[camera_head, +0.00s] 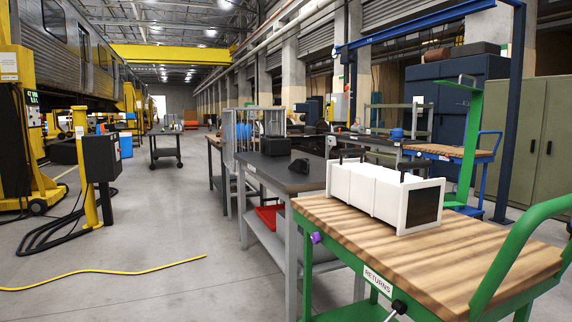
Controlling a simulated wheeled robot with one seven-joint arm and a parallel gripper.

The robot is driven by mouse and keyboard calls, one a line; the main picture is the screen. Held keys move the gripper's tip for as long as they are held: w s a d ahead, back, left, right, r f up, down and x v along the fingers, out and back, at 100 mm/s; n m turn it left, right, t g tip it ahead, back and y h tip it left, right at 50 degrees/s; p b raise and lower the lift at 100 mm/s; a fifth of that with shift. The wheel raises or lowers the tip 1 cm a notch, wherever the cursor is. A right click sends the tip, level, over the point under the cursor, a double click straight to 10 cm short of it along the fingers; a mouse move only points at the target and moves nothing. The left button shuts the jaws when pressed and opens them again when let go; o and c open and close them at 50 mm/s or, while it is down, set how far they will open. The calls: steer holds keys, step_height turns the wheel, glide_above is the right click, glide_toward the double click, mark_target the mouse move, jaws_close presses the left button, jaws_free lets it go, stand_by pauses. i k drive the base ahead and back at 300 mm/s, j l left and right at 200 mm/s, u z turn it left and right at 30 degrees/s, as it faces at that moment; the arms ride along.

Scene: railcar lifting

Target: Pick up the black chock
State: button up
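A small black wedge-shaped object (300,168), which looks like the black chock, sits on the dark top of a grey workbench (285,178) near the middle of the view. It is near the bench's front right part, left of a long white box. Its exact shape is hard to make out against the dark top. My gripper is not in view, so I cannot see its state or where it is relative to the chock.
A green cart (440,262) with a wooden top and a "RETURNS" label stands close at right, bearing the white box (385,194). A black case (275,146) is farther back on the workbench. A yellow cable (110,272) lies on the open floor at left, near yellow lifting jacks (88,170).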

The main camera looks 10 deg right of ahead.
mark_target(300, 166)
steer(key=i+j+u, duration=0.1)
steer(key=i+j, duration=0.15)
steer(key=i, duration=0.9)
steer(key=i+j+u, duration=0.15)
steer(key=i, duration=1.05)
